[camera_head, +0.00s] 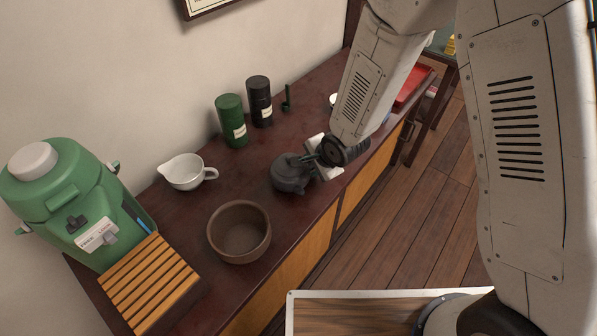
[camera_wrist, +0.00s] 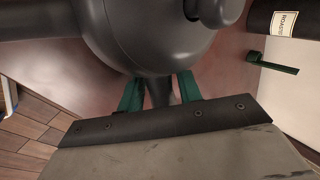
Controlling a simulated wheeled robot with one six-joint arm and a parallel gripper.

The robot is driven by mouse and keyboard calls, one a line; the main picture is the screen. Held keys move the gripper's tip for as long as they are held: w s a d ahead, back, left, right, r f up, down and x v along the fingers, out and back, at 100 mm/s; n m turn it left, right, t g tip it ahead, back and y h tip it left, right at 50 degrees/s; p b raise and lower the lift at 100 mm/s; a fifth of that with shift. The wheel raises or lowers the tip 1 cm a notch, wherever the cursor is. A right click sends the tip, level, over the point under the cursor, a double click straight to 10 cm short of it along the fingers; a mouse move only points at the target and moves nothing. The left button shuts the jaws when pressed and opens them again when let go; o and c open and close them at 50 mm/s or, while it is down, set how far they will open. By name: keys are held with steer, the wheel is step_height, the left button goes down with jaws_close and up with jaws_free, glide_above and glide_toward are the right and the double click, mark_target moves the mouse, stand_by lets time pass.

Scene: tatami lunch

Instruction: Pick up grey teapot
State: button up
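The grey teapot (camera_head: 289,174) is dark and round, on the dark red counter in the head view. In the wrist view its body (camera_wrist: 158,38) fills the top middle, with its lid knob at the upper right. My gripper (camera_head: 313,163) is at the teapot's right side in the head view. In the wrist view its two green fingers (camera_wrist: 160,92) stand on either side of a narrow grey part that sticks out from the pot. I cannot tell whether they press on it. The teapot appears to rest on the counter; its underside is hidden.
A brown bowl (camera_head: 238,258) and a white spouted cup (camera_head: 184,172) stand left of the teapot. Green (camera_head: 231,128) and black (camera_head: 259,101) canisters and a small green scoop (camera_head: 287,104) are behind.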

jaws_close()
steer(key=shift+r, duration=0.15)
